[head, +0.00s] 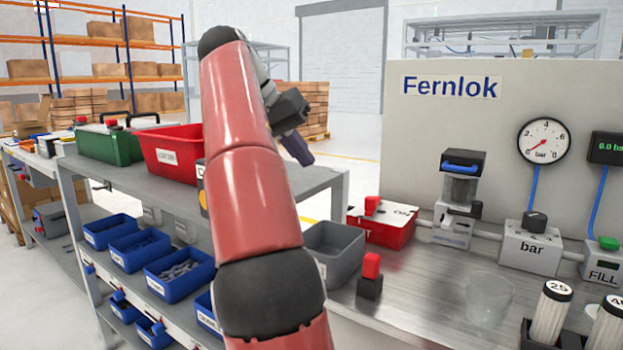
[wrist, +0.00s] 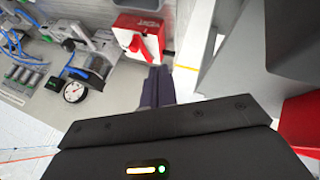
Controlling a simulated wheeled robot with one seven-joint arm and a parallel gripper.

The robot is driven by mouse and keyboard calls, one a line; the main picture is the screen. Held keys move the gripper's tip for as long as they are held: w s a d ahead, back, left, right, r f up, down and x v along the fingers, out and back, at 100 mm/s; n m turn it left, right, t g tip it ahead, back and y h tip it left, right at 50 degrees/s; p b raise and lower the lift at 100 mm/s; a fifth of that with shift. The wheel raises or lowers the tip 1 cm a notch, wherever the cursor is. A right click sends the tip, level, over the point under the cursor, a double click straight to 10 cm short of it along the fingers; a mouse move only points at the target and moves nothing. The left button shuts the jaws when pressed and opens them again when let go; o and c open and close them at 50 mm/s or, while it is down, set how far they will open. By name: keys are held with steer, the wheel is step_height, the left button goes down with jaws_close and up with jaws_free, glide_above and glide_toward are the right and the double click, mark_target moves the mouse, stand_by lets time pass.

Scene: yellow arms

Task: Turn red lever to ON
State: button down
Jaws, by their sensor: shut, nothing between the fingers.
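The red lever (head: 372,204) stands up from the white top of a red box (head: 388,235) on the steel bench. Part of an "ON" marking shows on the box top, to the right of the lever. In the wrist view the red lever (wrist: 152,43) and red box (wrist: 130,24) are just beyond my fingertips. My gripper (head: 303,157) is to the left of the box and higher in the head view, apart from it. Its dark fingers are together and empty, as the wrist view shows (wrist: 157,74). The lever's exact angle is hard to tell.
A red block on a black base (head: 370,275) and a grey bin (head: 335,252) are near the bench's left end. A valve unit (head: 459,190) with a blue handle and a pressure gauge (head: 544,141) stand to the right. A red crate (head: 168,152) is on the left table.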

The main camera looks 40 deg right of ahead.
mark_target(374, 200)
steer(key=b+x, duration=0.5)
steer(key=x, duration=0.5)
steer(key=shift+f, duration=0.15)
steer(key=s+d, duration=0.2)
steer(key=s, duration=0.1)
steer(key=shift+s+d, duration=0.15)
steer(key=shift+s, duration=0.1)
